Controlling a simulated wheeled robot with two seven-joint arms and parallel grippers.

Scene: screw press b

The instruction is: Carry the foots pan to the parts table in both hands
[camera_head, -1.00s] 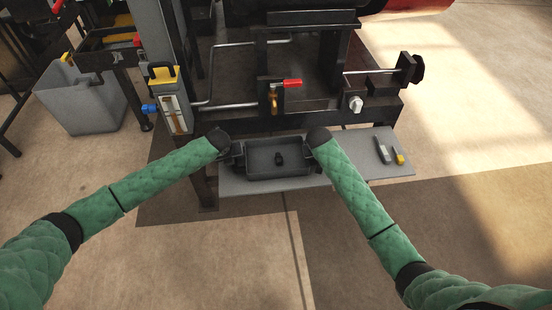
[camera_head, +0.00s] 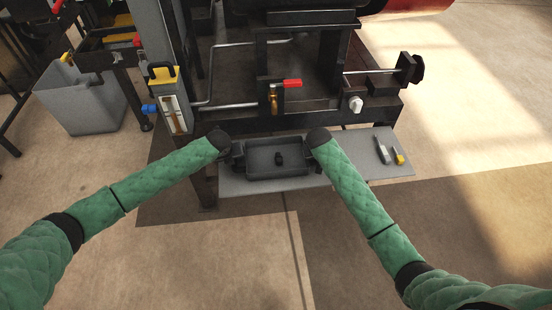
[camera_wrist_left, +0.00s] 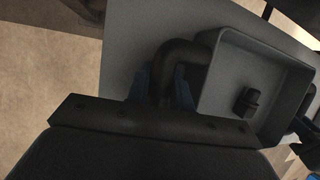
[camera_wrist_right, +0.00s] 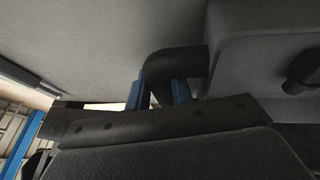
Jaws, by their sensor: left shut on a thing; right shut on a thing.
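The foots pan (camera_head: 262,161) is a dark grey rectangular tray with a small black knob-like piece inside. It is level at the grey shelf in front of the press; I cannot tell whether it rests on it or is just above. My left gripper (camera_head: 236,154) is at the pan's left end, shut on its dark bent handle, as the left wrist view (camera_wrist_left: 172,90) shows. My right gripper (camera_wrist_right: 158,95) is shut on the opposite handle in the right wrist view; in the head view my right arm largely hides it. I cannot identify the parts table.
The grey shelf (camera_head: 350,165) carries two small items (camera_head: 381,150) to the pan's right. The black press frame (camera_head: 330,110), with a red-handled valve (camera_head: 290,83), stands just behind. A grey bin (camera_head: 85,100) is at left. The floor in front is clear.

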